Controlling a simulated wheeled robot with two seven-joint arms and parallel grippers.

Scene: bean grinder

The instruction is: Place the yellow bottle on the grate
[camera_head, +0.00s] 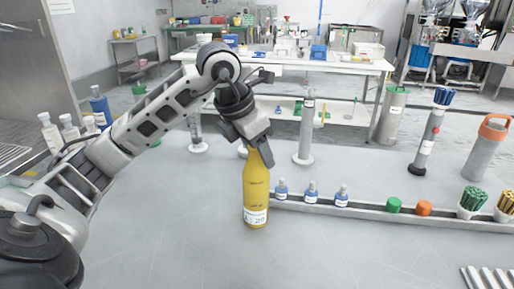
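The yellow bottle (256,190) stands upright in the camera_head view, just left of the low rail, with a white label near its base. My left gripper (262,148) is at the top of the bottle, its fingers around or against the neck. The fingers hide the bottle's top, and I cannot tell how firmly they close on it. A metal slatted piece (484,279), perhaps the grate, shows partly at the bottom right corner. My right gripper is not in view.
A low rail (370,212) with small blue-labelled bottles (311,192), a green cap (394,205) and an orange cap (424,208) runs right of the bottle. Tall cylinders stand behind it. The front of the grey table (340,255) is clear.

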